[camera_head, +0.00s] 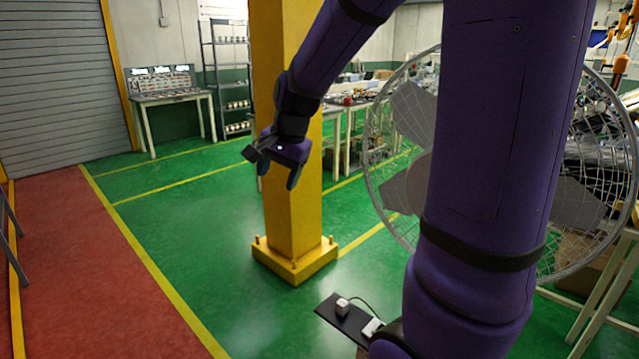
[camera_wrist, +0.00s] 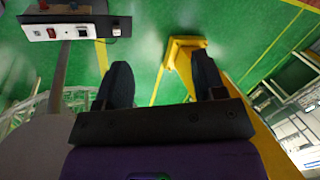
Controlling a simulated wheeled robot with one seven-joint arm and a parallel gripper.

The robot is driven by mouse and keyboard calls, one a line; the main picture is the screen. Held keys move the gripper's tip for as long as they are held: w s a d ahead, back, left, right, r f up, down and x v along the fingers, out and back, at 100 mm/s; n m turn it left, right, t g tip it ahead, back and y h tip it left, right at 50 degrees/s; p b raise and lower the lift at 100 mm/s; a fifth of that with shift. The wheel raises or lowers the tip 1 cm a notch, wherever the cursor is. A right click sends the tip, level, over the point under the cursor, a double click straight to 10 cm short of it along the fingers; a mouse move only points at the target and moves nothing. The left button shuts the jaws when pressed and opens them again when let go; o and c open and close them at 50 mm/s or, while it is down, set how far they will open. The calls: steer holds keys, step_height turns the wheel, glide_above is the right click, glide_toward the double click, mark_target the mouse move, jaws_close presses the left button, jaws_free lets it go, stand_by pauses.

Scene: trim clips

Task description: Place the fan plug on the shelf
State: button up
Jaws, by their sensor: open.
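My gripper (camera_head: 278,179) is open and empty, in front of the yellow column in the head view. In the wrist view its two dark fingers (camera_wrist: 161,68) are apart, with only floor and the column base between them. A dark flat shelf or plate (camera_head: 329,312) is low at the bottom centre of the head view, well below my gripper. A small white block (camera_head: 342,306), possibly the fan plug, sits on it, with a dark cord beside it. A white piece (camera_head: 372,328) lies nearby, partly hidden by my arm.
A large wire-caged fan (camera_head: 406,103) stands at right, partly behind my arm. The yellow column (camera_head: 292,222) stands close behind my gripper. A white panel (camera_wrist: 66,33) with a red switch and sockets shows at upper left in the wrist view. Green floor at left is clear.

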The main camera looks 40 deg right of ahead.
steer(key=s+a+r+n, duration=0.2)
steer(key=s+n, duration=0.2)
steer(key=s, duration=0.3)
steer(key=s+a+r+n+t, duration=0.1)
steer(key=s+a+r+n, duration=0.2)
steer(key=s, duration=0.4)
steer(key=s+a+r+n+h, duration=0.1)
steer(key=s+a+r+n, duration=0.1)
steer(key=s+n, duration=0.3)
steer(key=s+a, duration=0.1)
steer(key=s, duration=0.1)
steer(key=shift+s+r+n+t, duration=0.25)
steer(key=shift+s+n+t, duration=0.05)
steer(key=shift+s, duration=0.05)
steer(key=shift+s, duration=0.15)
